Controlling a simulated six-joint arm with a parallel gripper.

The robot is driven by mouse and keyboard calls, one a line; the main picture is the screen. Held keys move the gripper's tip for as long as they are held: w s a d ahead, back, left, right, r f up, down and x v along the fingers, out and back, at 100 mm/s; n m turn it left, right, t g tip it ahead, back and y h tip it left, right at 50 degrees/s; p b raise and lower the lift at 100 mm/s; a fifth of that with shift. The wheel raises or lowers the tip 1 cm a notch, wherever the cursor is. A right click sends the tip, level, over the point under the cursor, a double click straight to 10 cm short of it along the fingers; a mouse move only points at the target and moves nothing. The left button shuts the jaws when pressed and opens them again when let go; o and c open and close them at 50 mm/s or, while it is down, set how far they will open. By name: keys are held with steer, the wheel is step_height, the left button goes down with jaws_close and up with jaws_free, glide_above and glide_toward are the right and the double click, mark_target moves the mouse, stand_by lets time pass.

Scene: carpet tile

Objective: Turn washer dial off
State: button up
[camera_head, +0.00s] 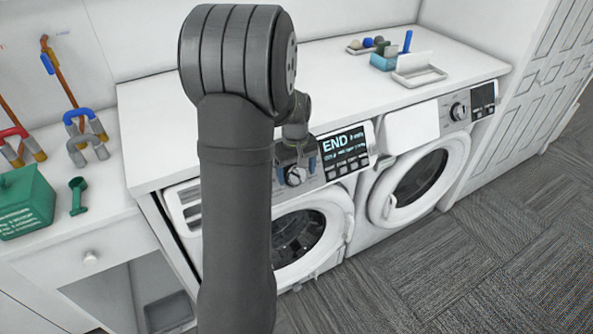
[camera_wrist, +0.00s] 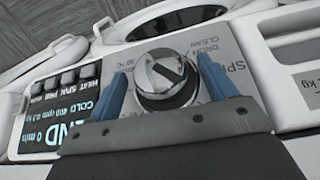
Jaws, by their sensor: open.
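The washer dial (camera_wrist: 165,78) is a round silver knob with a dark slanted mark on its face. It sits on the grey control panel (camera_wrist: 226,55) of the left washer, and the dial also shows in the head view (camera_head: 295,176). My gripper (camera_wrist: 165,82) is open, with one blue finger on each side of the dial. I cannot tell whether the fingers touch it. In the head view my gripper (camera_head: 294,172) is at the panel, partly hidden by my arm. The display (camera_head: 343,150) beside the dial is lit and reads "END".
A second washer (camera_head: 420,180) with its own dial (camera_head: 458,111) stands to the right. The white countertop (camera_head: 340,70) above holds a tray (camera_head: 418,72) and small items. A green box (camera_head: 25,205) stands at the left. The carpet floor (camera_head: 470,270) in front is clear.

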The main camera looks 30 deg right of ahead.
steer(key=c, duration=1)
steer(key=shift+d, duration=0.1)
steer(key=y, duration=0.1)
steer(key=m+y, duration=0.1)
steer(key=shift+d+m+y, duration=0.2)
steer(key=shift+m+y, duration=0.1)
steer(key=shift+y, duration=0.1)
steer(key=m+y, duration=0.1)
steer(key=y, duration=0.2)
steer(key=m+t+y, duration=0.1)
steer(key=shift+d+f+m+y, duration=0.15)
steer(key=shift+d+m+y, duration=0.15)
steer(key=shift+s, duration=0.1)
steer(key=o, duration=1)
